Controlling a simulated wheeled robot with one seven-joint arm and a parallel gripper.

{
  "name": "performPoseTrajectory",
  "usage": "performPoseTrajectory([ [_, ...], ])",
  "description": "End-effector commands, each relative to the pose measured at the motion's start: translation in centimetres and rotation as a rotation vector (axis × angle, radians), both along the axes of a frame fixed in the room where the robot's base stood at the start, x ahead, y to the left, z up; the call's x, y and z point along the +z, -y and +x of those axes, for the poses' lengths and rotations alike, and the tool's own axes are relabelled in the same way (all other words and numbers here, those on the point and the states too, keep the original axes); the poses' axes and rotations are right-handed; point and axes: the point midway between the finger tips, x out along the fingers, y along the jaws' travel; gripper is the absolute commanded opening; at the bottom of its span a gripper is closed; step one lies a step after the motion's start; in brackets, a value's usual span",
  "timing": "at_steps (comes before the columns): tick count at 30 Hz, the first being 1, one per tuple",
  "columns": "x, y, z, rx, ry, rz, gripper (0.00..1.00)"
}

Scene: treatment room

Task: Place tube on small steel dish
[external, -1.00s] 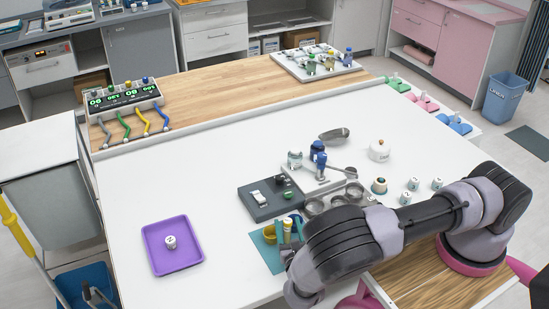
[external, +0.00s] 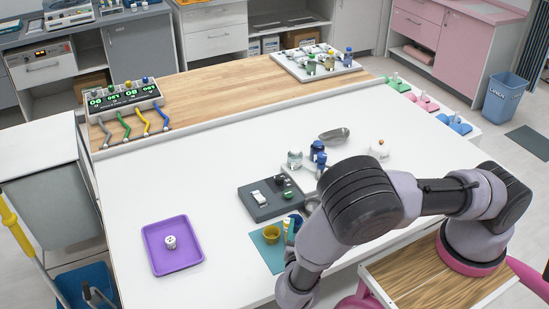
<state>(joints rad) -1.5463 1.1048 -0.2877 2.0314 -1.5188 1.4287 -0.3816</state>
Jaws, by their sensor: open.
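In the external view, a slim pale tube-like item (external: 289,228) stands by the blue cup on the teal mat, near the table's front edge; I cannot tell for sure that it is the tube. Part of a small round steel dish (external: 311,205) shows just left of my arm. Other small steel dishes seen earlier behind it are now hidden by my arm. A larger oval steel dish (external: 333,135) lies farther back. My arm reaches over the front right of the table and bends down near the mat. My gripper itself does not show, being hidden or below the frame.
A yellow cup (external: 271,235) and a blue cup (external: 296,221) stand on the teal mat (external: 268,256). The table's left middle is clear.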

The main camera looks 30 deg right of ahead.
Motion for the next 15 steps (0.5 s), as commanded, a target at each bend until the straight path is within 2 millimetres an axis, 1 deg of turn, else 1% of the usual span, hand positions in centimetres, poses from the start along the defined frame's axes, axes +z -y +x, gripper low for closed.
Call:
performPoseTrajectory([
  [1, 1.9, 1.6, 1.0, -0.108, -0.014, 0.086, 0.62],
  [3, 4.1, 3.9, 1.8, -0.257, -0.033, 0.204, 0.62],
  [5, 5.9, 5.9, 2.2, -0.381, -0.043, 0.308, 0.62],
  [6, 7.1, 7.1, 2.5, -0.463, -0.048, 0.377, 0.62],
  [11, 11.8, 11.8, 2.7, -0.774, -0.045, 0.662, 0.62],
  [15, 15.9, 15.4, 2.3, -1.023, -0.012, 0.923, 0.62],
])
